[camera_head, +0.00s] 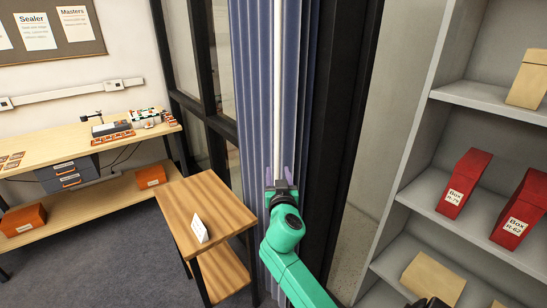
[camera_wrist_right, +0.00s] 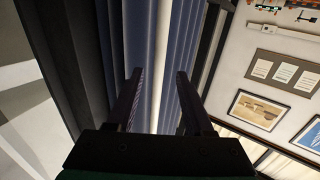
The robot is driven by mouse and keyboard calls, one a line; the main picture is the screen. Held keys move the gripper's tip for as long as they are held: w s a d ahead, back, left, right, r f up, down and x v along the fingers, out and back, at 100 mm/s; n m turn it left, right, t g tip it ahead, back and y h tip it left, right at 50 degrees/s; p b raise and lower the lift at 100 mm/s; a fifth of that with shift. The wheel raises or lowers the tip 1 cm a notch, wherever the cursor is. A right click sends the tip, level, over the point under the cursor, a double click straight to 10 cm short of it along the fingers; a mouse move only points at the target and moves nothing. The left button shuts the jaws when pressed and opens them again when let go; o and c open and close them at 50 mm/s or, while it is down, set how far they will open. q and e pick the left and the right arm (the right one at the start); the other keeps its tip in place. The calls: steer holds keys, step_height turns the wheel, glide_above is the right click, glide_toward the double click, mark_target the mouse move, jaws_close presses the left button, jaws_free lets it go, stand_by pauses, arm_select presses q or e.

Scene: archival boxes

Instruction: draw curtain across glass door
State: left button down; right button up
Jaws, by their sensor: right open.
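The blue curtain (camera_head: 246,110) hangs in a narrow, gathered bundle of folds in the middle of the head view. A pale vertical rod (camera_head: 277,80) runs down in front of its folds; it also shows in the right wrist view (camera_wrist_right: 162,50). The black-framed glass door (camera_head: 182,45) shows to the left of the curtain. My right gripper (camera_head: 280,174) is open at the rod's lower visible part. In the right wrist view its fingers (camera_wrist_right: 160,75) stand apart, with the rod and curtain folds seen between them.
A small wooden table (camera_head: 190,205) with a white card (camera_head: 199,228) stands left of my right arm. A long workbench (camera_head: 50,165) lies farther left. Grey shelves (camera_head: 485,100) with red boxes (camera_head: 464,183) stand at the right. A dark frame (camera_head: 345,130) borders the curtain.

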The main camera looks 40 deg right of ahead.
mark_target(277, 164)
steer(key=x, duration=0.6)
steer(key=shift+w+d+f+p, duration=0.1)
steer(key=shift+w+d+p, duration=0.2)
steer(key=shift+p, duration=0.1)
jaws_close()
stand_by(0.9)
